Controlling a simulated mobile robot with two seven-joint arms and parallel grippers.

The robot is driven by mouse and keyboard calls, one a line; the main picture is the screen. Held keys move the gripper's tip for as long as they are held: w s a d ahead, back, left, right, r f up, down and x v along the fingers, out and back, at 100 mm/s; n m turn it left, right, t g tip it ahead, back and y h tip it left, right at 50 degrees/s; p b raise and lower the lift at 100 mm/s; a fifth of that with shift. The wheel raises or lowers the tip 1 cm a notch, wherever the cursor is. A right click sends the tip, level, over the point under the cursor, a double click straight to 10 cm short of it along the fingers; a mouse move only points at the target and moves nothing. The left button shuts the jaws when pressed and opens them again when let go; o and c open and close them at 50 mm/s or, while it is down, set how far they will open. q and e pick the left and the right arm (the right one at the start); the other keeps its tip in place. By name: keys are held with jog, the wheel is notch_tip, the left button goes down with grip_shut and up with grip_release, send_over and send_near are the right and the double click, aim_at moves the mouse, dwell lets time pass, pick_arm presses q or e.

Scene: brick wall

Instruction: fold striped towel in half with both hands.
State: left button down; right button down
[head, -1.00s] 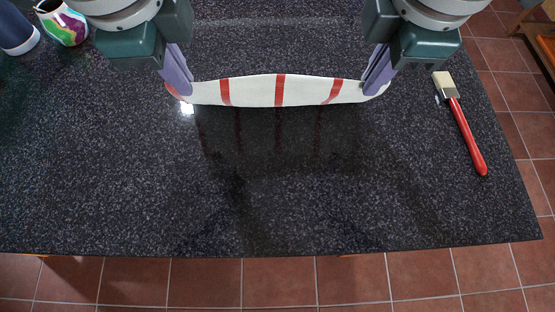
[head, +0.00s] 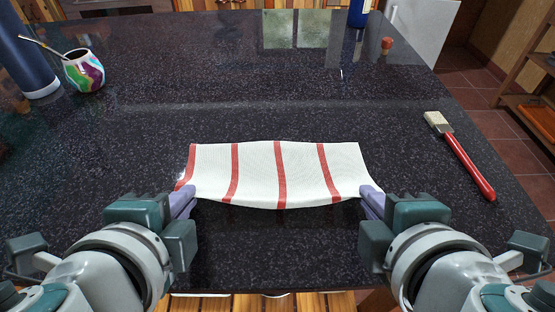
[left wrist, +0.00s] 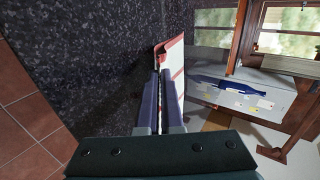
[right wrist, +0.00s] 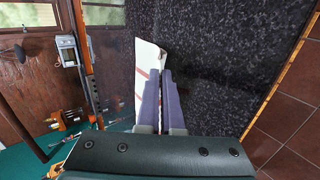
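The white towel with red stripes (head: 258,172) spans the space between my two grippers in the head view. Its near edge sags slightly in the middle, and its far edge reaches back over the dark counter. I cannot tell how much of it rests on the counter. My left gripper (head: 188,194) is shut on the near left corner; the towel also shows at its fingertips in the left wrist view (left wrist: 172,62). My right gripper (head: 370,196) is shut on the near right corner; the right wrist view shows towel cloth (right wrist: 150,58) at its fingertips.
The dark speckled counter (head: 290,105) is clear beyond the towel. A red-handled brush (head: 468,165) lies at the right. A colourful cup with a straw (head: 84,72) and a dark blue bottle (head: 30,65) stand at the far left. A blue bottle (head: 360,12) stands at the back.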

pick_arm(q)
jog(key=c, duration=0.7)
grip_release()
pick_arm(e)
jog(key=c, duration=0.7)
grip_release()
pick_arm(q)
jog(key=s+r, duration=0.2)
jog(key=r, duration=0.1)
jog(key=s+r, duration=0.2)
jog(key=r, duration=0.1)
jog(key=s+r, duration=0.2)
jog(key=r, duration=0.1)
pick_arm(e)
jog(key=s+r, duration=0.2)
jog(key=r, duration=0.1)
jog(key=s+r, duration=0.2)
jog(key=r, duration=0.1)
jog(key=s+r, duration=0.2)
jog(key=r, duration=0.1)
pick_arm(q)
jog(key=shift+a, duration=0.1)
